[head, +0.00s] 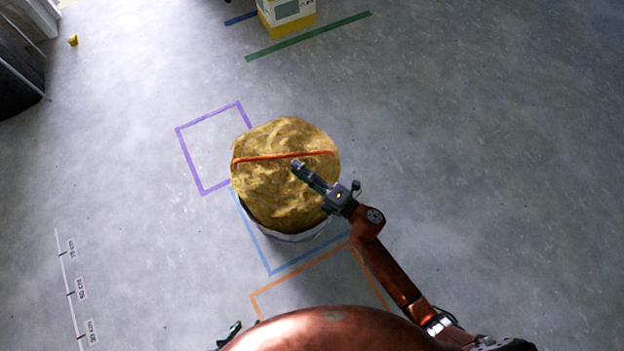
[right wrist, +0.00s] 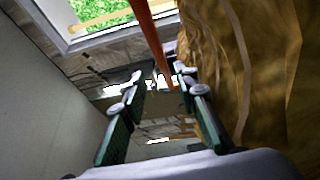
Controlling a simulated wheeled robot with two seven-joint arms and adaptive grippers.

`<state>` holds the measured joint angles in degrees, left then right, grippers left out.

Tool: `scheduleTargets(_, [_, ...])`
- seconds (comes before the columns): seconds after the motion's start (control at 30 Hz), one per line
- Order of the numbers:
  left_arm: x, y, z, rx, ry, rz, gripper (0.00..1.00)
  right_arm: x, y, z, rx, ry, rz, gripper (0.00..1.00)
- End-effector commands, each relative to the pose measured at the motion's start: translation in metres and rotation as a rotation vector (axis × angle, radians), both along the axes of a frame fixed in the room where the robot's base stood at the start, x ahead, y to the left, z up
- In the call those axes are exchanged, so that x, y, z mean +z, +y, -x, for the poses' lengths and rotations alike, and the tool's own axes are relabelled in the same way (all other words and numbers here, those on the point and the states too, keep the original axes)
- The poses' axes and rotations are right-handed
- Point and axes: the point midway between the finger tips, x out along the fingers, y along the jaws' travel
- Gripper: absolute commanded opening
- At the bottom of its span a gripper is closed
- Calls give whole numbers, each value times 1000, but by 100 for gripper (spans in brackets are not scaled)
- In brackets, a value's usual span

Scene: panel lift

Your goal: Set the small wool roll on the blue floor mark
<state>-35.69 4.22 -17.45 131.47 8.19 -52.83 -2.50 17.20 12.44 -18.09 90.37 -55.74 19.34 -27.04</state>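The wool roll (head: 280,195) is a yellow-brown, fibrous round bundle with a pale wrapped lower side, and an orange-red strap or handle (head: 285,157) crosses its top. It appears to stand within the blue floor mark (head: 257,247), whose left and near lines show; its far part is hidden by the roll. My right gripper (head: 298,168) is over the top of the roll, close to the strap. In the right wrist view its fingers (right wrist: 162,85) are apart, with the strap (right wrist: 148,35) running toward the gap. Only a small part of my left gripper (head: 229,334) shows at the bottom edge.
A purple floor mark (head: 190,162) lies left of the roll and an orange one (head: 300,272) lies nearer me. A yellow and white box (head: 287,15) stands at the far side by a green line (head: 310,36). The floor to the right is clear.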

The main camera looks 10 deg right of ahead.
Motion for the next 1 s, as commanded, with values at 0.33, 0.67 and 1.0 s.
scheduleTargets(0.33, [22, 17, 20, -16, 99, -48, 40, 1, -32, 37, -1, 0, -1, 28])
scheduleTargets(0.67, [23, 18, 22, -18, 109, -52, 40, -1, -34, 40, 0, 1, -1, 28])
scheduleTargets(1.0, [23, 18, 22, -18, 107, -52, 40, -1, -34, 40, 0, 0, 0, 28])
